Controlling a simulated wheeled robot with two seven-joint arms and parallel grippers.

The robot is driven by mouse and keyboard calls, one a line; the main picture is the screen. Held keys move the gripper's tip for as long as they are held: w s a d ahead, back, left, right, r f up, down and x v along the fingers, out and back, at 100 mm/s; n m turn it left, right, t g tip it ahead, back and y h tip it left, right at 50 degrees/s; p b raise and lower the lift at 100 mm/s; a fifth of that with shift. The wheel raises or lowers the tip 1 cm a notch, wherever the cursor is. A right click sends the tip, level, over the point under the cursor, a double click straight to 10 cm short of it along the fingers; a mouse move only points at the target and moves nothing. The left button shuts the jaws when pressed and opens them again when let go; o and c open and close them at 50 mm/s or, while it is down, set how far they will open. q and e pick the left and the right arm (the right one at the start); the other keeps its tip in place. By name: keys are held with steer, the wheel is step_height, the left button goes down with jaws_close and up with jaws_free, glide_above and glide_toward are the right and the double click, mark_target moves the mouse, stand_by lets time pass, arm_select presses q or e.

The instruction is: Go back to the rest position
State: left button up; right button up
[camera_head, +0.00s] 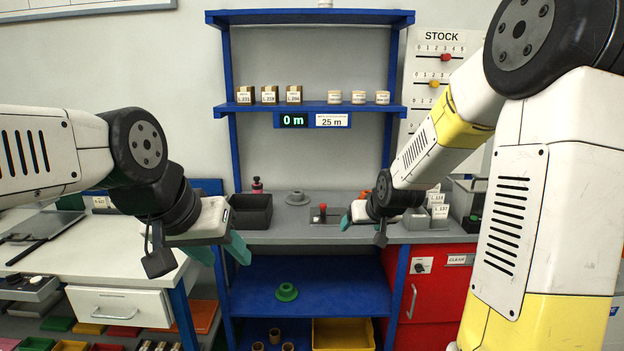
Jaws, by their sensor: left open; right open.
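My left gripper (224,252) hangs in front of the blue workbench, left of centre, with its teal fingers apart and nothing between them. My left arm comes in from the left edge above the white desk. My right gripper (347,219) is over the grey worktop, right of centre, seen partly from behind. Its teal fingers point left and I see nothing held. My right arm fills much of the right side and hides part of the red cabinet and the wall behind it.
A dark bin (251,212), a grey flanged disc (297,198) and a red-knobbed device (323,213) stand on the worktop (290,234). A blue shelf (313,107) holds small boxes and rolls above a "0 m" display (293,120). A green flanged disc (287,292) lies on the lower shelf.

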steer(key=s+r, duration=0.3)
steer(key=s, duration=0.6)
steer(key=s+r+g, duration=0.1)
steer(key=s+r, duration=0.3)
steer(key=s, duration=0.5)
steer(key=s+d+r+g, duration=0.1)
steer(key=s+r, duration=0.2)
steer(key=s, duration=0.6)
steer(key=shift+r+m+y, duration=0.3)
steer(key=shift+r, duration=0.05)
